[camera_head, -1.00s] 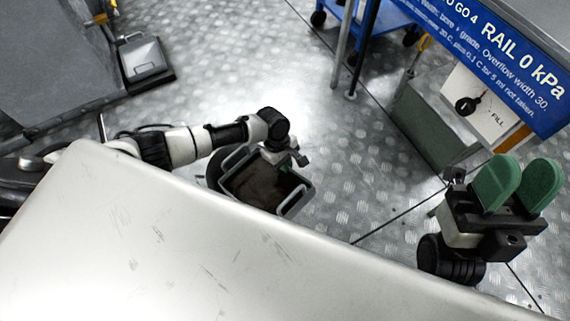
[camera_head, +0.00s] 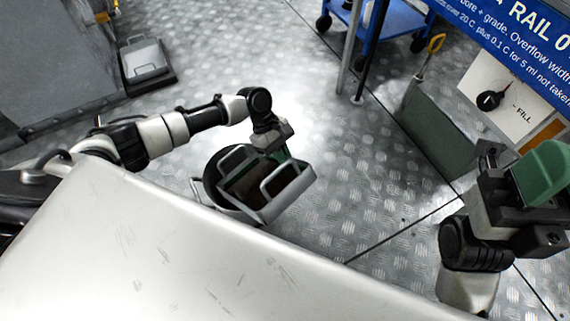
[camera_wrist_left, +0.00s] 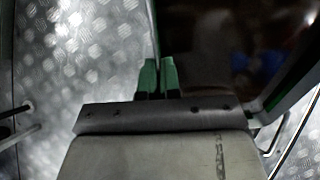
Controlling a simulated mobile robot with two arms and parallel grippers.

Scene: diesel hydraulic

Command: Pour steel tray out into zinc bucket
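The steel tray (camera_head: 293,190) is a grey box with two loop handles and dark brown contents. It is tilted in the head view. My left gripper (camera_head: 283,152) is shut on its far wall; in the left wrist view the green fingers (camera_wrist_left: 157,78) pinch that wall, with the dark tray interior (camera_wrist_left: 205,45) to the right. The zinc bucket (camera_head: 211,176) is round with a wire handle, below and left of the tray, which hides much of it. My right gripper (camera_head: 545,180) is empty at the right edge; one green finger shows.
A blue cart (camera_head: 385,22) stands at the back. A blue sign (camera_head: 525,45) and a white FILL panel (camera_head: 500,98) stand at the right, near a green-grey plate (camera_head: 435,125). A second tray-like box (camera_head: 145,60) lies at the upper left. The patterned metal floor between is clear.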

